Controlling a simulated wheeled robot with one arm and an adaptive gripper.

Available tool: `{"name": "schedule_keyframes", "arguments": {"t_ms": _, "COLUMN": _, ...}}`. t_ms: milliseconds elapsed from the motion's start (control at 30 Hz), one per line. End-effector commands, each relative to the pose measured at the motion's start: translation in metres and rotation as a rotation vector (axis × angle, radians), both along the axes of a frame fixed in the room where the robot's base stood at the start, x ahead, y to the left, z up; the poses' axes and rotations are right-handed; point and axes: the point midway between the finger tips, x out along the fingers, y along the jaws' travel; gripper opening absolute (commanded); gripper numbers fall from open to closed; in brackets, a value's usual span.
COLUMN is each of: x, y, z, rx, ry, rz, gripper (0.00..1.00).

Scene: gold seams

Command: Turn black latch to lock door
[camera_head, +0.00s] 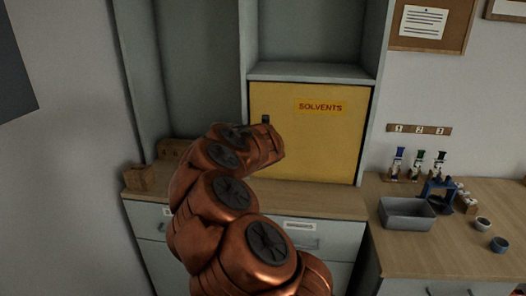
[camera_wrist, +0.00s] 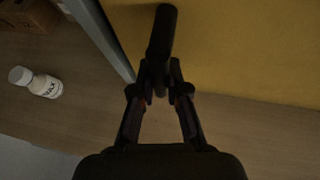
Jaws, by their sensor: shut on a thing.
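The yellow door (camera_head: 325,135) marked "SOLVENTS" fills the cabinet opening and looks closed in the head view. It also fills the upper right of the wrist view (camera_wrist: 240,50). The black latch (camera_wrist: 162,32) is a dark bar near the door's left edge, slightly tilted from upright in the wrist view. Its top shows in the head view (camera_head: 265,119), just above my copper arm. My gripper (camera_wrist: 160,82) is shut on the lower end of the latch. In the head view my arm hides the gripper and the lower latch.
A grey cabinet post (camera_wrist: 103,35) stands left of the door. A white bottle (camera_wrist: 45,86) lies or stands on the wooden counter (camera_wrist: 75,110); brown boxes (camera_head: 140,177) are at left.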

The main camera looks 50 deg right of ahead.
Motion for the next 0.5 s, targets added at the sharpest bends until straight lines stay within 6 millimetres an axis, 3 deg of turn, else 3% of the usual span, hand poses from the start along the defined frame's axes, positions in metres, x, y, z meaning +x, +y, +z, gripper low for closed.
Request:
{"name": "schedule_keyframes", "arguments": {"t_ms": 233, "x": -0.0027, "y": -0.0018, "z": -0.0026, "rx": 0.000, "ry": 0.006, "rz": -0.003, "gripper": 0.00}}
{"name": "schedule_keyframes", "arguments": {"t_ms": 267, "x": -0.0026, "y": -0.0018, "z": -0.0026, "rx": 0.000, "ry": 0.006, "rz": -0.003, "gripper": 0.16}}
{"name": "schedule_keyframes", "arguments": {"t_ms": 500, "x": -0.0011, "y": -0.0006, "z": -0.0015, "rx": 0.000, "ry": 0.004, "rz": -0.001, "gripper": 0.40}}
